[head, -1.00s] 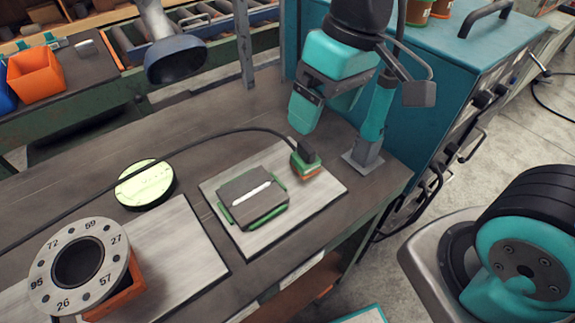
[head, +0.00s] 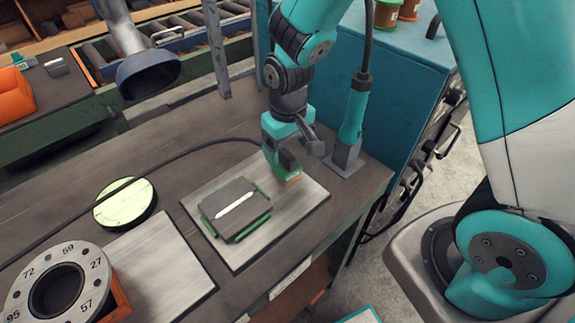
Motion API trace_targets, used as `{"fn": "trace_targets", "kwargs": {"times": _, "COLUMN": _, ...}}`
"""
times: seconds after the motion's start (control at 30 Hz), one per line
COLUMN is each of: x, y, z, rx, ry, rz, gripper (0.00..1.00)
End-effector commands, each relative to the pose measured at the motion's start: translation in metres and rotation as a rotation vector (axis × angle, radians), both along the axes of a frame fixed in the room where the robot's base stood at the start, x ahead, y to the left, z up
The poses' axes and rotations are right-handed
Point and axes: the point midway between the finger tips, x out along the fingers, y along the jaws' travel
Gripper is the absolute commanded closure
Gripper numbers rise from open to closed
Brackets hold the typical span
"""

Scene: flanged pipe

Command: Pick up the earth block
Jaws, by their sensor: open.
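The earth block (head: 288,172) is a small green and orange block at the end of a black cable. It sits on the far right corner of the pale metal plate (head: 233,256). My gripper (head: 291,152) is open and points down right at the block, with a teal finger at its left and a grey part at its right. The gripper hides the block's dark top. I cannot tell whether the fingers touch it.
A grey block with a white bar and green edges (head: 235,208) lies on the same plate. A teal post (head: 352,128) stands close right of my gripper, before a blue cabinet (head: 405,70). A numbered flange (head: 93,268), a round green-topped disc (head: 124,204) and a lamp-like hood (head: 148,75) are left.

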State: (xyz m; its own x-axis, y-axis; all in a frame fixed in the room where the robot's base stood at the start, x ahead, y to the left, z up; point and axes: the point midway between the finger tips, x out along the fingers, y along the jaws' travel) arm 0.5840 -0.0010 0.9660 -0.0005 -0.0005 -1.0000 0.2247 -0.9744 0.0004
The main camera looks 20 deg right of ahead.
Motion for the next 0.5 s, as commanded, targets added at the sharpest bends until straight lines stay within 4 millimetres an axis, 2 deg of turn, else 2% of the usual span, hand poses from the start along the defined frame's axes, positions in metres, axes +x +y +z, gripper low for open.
{"fn": "trace_targets", "kwargs": {"times": 0.17, "x": 0.000, "y": 0.001, "z": -0.011, "rx": -0.001, "ry": 0.003, "rz": 0.001, "gripper": 0.17}}
{"fn": "trace_targets", "kwargs": {"times": 0.5, "x": 0.001, "y": 0.004, "z": -0.054, "rx": 0.000, "ry": 0.002, "rz": 0.001, "gripper": 0.17}}
